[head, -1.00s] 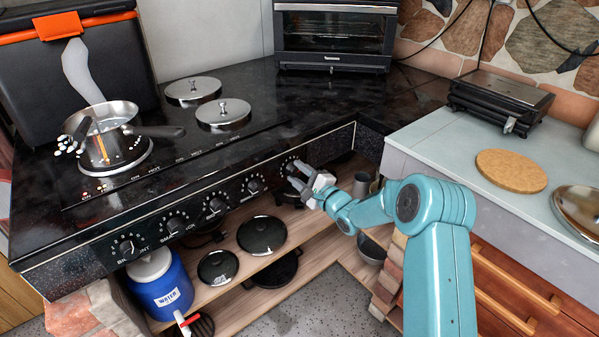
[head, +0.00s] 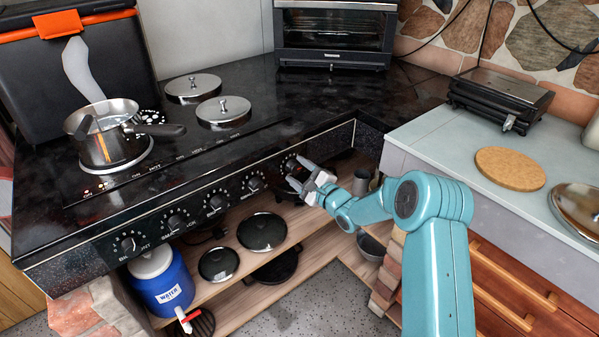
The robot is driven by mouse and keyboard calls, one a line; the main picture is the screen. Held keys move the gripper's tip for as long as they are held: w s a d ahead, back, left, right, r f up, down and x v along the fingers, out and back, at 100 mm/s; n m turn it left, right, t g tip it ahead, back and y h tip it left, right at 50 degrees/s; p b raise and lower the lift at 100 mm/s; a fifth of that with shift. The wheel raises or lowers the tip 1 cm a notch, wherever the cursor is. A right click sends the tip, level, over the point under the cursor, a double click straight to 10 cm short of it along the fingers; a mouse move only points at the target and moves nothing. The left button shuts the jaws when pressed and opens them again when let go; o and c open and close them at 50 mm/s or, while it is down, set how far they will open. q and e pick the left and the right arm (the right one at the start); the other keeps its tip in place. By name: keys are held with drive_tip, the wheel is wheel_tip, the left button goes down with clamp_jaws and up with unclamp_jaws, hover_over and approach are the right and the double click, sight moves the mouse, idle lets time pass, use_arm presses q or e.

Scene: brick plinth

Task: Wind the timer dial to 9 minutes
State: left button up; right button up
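A row of black round dials with white markings runs along the front panel of the black stove. The rightmost dial (head: 290,164), beside my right gripper, seems to be the timer dial; its markings are too small to read. My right gripper (head: 296,169) reaches in from the right. Its two grey fingers are apart, one above the other, with their tips at or just in front of this dial. I see nothing held between them and cannot tell whether they touch the dial. My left gripper is not in view.
A steel saucepan (head: 107,134) stands on the stove's left, near two lidded burners. Other dials (head: 255,184) sit close left of my gripper. Below are shelves with dark pans (head: 262,232) and a blue water jug (head: 163,283). A grey counter (head: 437,135) stands right.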

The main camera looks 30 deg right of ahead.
drive_tip(key=shift+s, duration=0.1)
drive_tip(key=s+d, duration=0.1)
drive_tip(key=s, duration=1.5)
drive_tip(key=shift+d, duration=0.15)
